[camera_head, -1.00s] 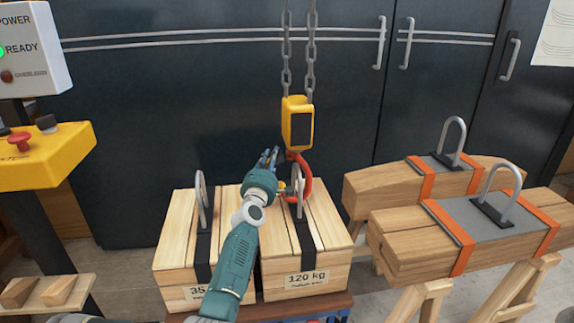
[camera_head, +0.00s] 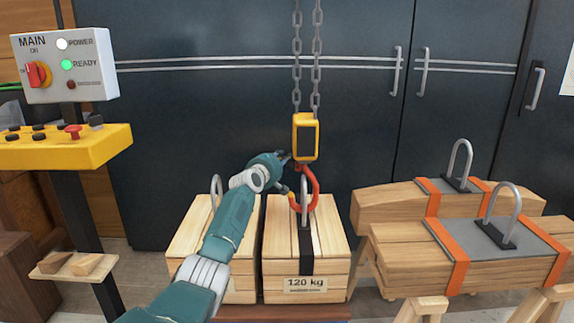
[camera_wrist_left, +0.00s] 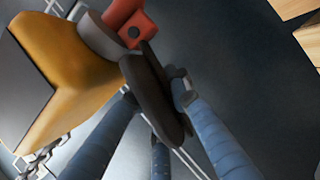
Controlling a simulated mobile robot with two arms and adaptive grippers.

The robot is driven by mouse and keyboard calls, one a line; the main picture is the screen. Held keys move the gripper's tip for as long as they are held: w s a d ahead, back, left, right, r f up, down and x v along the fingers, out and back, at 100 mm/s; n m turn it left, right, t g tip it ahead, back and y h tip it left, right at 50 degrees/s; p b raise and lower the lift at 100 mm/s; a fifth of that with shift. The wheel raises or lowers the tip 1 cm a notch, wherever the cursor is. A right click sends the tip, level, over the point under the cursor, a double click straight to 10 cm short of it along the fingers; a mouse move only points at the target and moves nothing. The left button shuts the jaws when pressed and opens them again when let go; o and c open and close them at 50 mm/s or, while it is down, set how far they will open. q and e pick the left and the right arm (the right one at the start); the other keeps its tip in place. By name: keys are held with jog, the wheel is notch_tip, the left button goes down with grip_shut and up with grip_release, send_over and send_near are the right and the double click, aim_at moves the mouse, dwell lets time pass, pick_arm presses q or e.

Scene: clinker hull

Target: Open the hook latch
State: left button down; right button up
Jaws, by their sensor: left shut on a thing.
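The red hook (camera_head: 314,184) hangs under a yellow hoist block (camera_head: 306,136) on chains. Its lower bend overlaps the grey metal loop (camera_head: 304,215) on the 120 kg crate (camera_head: 280,262); whether it passes through is hard to tell. My left gripper (camera_head: 287,157) is beside the top of the hook, just below the block. In the left wrist view, its blue fingers (camera_wrist_left: 158,104) are shut on a dark lever-like part (camera_wrist_left: 151,88) beside the red hook neck (camera_wrist_left: 130,24), apparently the latch. The fingers partly hide it. My right gripper is not in view.
A second crate (camera_head: 188,238) with a loop stands to the left, partly behind my arm. Timber beams (camera_head: 400,250) with strapped loops rest on trestles at right. A yellow control box (camera_head: 50,150) stands at left. Dark cabinets (camera_head: 200,110) close off the back.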

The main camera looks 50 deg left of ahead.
pick_arm(q)
jog(key=shift+r, duration=0.15)
dwell(0.3)
jog(key=c, duration=1.7)
grip_release()
jog(key=shift+c, duration=0.2)
